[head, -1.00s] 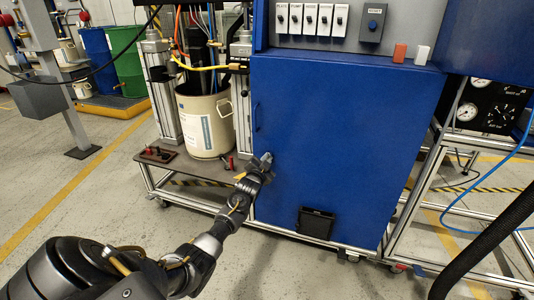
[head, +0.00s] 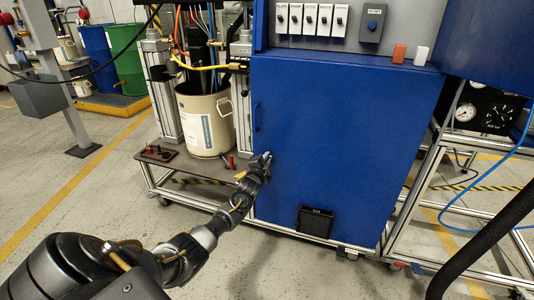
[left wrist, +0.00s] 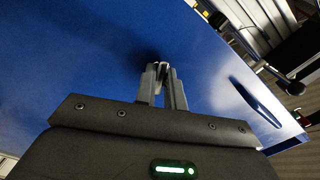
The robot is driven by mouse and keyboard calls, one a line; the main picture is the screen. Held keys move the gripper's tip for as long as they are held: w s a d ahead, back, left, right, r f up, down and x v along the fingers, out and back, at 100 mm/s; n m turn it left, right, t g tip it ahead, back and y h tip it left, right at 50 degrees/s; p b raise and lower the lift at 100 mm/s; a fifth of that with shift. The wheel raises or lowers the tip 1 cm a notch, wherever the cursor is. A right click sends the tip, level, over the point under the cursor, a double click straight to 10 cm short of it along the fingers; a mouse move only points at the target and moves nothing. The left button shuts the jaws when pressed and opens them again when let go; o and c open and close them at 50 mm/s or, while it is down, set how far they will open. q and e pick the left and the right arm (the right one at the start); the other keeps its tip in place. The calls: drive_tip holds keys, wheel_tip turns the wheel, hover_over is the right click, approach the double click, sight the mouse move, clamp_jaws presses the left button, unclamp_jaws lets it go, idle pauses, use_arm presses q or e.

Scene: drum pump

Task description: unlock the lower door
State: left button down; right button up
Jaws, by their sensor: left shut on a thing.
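The blue lower door (head: 340,140) of the cabinet is shut and fills the middle of the head view. Its blue handle (head: 257,117) is at the left edge; it also shows in the left wrist view (left wrist: 255,105). My left gripper (head: 264,160) is at the door's left side, below the handle. In the left wrist view its fingers (left wrist: 163,78) are nearly together, shut on a small metal piece (left wrist: 161,67) at the door face, apparently the door's key or lock. The fingers hide most of it. My right gripper is not in view.
A row of switches (head: 311,19) is above the door. A white bucket (head: 203,120) stands on the cart left of it. A black box (head: 315,221) sits low on the door. Gauges (head: 466,111) and a black hose (head: 485,245) are at the right.

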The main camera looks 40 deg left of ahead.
use_arm(q)
drive_tip(key=m, duration=0.2)
drive_tip(key=shift+m, duration=0.3)
drive_tip(key=shift+m+p, duration=0.45)
drive_tip(key=shift+m, duration=0.65)
drive_tip(key=c, duration=1.3)
unclamp_jaws()
